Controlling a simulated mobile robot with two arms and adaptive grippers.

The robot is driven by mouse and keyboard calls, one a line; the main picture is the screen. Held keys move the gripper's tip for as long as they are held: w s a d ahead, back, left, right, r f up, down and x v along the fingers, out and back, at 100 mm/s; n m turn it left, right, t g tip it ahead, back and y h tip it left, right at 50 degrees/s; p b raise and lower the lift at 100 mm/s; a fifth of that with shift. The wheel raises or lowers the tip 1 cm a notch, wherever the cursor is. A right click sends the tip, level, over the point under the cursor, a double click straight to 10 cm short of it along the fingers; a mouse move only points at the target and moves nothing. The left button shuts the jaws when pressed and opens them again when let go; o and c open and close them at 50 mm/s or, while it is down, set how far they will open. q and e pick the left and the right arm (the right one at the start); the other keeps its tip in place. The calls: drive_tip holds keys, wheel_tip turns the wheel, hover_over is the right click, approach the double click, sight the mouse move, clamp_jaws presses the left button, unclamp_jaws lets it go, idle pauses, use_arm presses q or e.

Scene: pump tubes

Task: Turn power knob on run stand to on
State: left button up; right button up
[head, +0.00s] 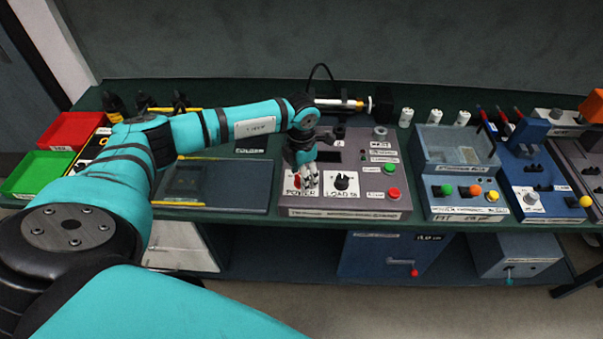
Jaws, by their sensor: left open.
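The run stand (345,212) is a grey box with a sloped panel in the middle of the bench. Its power knob sits above the "POWER" label (297,191) at the panel's left and is mostly hidden by my gripper; a bit of red shows there. My left gripper (309,182) comes down over the power knob area, its fingers open. I cannot tell whether they touch the knob, nor which way it points. A black load knob (342,181) is just right of the gripper. My right gripper is not in view.
Green (389,169) and red (393,193) buttons are on the stand's right side. A blue-grey station (456,160) with coloured buttons stands to the right, and a blue fixture (535,165) beyond. A dark tray (240,185) lies left. Red (72,130) and green (38,174) bins are far left.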

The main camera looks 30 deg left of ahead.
use_arm(q)
drive_tip(key=c, duration=1.1)
drive_tip(key=shift+f+m+b, duration=0.2)
drive_tip(key=shift+m+b, duration=1.4)
drive_tip(key=shift+b, duration=0.15)
drive_tip(key=shift+c, duration=0.2)
drive_tip(key=m+b, duration=0.4)
drive_tip(key=m, duration=0.1)
drive_tip(key=m+b, duration=0.4)
drive_tip(key=m, duration=0.1)
drive_tip(key=shift+r+m, duration=0.1)
drive_tip(key=shift+m, duration=0.3)
drive_tip(key=m+b, duration=0.2)
drive_tip(key=m, duration=0.1)
drive_tip(key=shift+r, duration=0.1)
drive_tip(key=shift+m, duration=0.4)
drive_tip(key=shift+r+b, duration=0.1)
drive_tip(key=shift+b, duration=0.2)
